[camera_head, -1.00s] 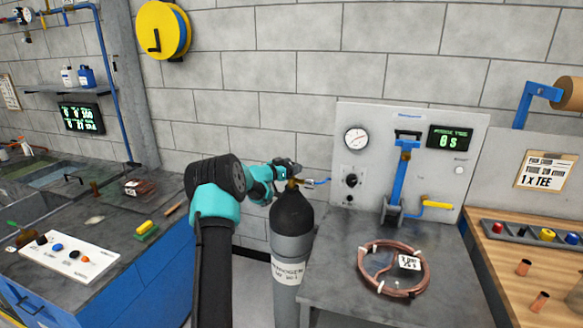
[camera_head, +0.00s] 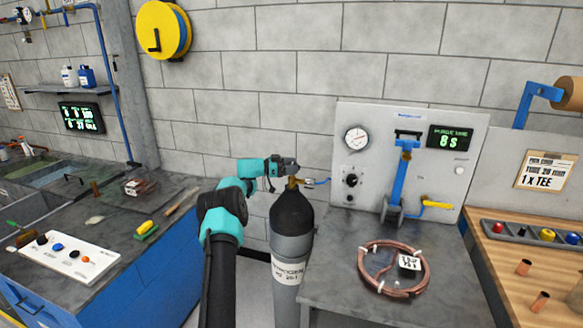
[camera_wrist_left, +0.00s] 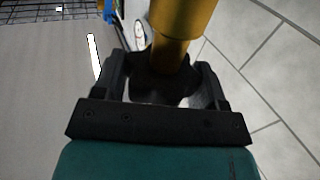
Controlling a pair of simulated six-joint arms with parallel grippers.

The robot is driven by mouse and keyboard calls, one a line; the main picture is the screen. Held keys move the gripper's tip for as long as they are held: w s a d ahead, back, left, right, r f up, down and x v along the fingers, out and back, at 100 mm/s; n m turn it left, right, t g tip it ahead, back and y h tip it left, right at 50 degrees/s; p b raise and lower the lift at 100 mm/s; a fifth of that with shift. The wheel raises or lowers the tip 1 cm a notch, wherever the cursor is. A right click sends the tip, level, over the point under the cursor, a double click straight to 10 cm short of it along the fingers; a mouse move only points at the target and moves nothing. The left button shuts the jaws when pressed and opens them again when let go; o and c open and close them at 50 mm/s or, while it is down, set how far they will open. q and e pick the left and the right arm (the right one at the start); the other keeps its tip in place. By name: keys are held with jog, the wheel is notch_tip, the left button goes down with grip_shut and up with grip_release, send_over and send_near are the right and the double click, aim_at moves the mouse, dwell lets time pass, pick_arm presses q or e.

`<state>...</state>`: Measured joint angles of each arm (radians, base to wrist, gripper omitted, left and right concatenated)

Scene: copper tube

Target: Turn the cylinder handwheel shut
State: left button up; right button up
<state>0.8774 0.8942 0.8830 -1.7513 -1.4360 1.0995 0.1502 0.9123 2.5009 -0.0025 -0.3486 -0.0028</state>
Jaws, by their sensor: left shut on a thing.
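The grey nitrogen cylinder (camera_head: 291,245) with a dark shoulder stands upright left of the grey bench. Its brass valve (camera_head: 292,184) is at the top, and it also shows large in the wrist view (camera_wrist_left: 182,25). My left gripper (camera_head: 292,167) is at the valve top, reaching in from the left. In the wrist view its two fingers (camera_wrist_left: 165,85) are shut on the dark handwheel (camera_wrist_left: 160,85) at the end of the brass valve. The gripper hides most of the handwheel in the head view. My right gripper is not in view.
A panel (camera_head: 357,110) with a gauge (camera_head: 356,138) and a green display (camera_head: 450,137) stands behind the bench (camera_head: 335,262). A copper coil (camera_head: 393,268) lies on the bench. A blue hose (camera_head: 318,182) runs from the valve. A dark worktop (camera_head: 110,215) is at left.

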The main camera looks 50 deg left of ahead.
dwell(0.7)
pick_arm(q)
jog(key=o, duration=0.9)
jog(key=shift+o, duration=0.2)
jog(key=shift+s, duration=0.1)
jog(key=v, duration=1.7)
jog(key=shift+a, duration=0.35)
jog(key=shift+r, duration=0.1)
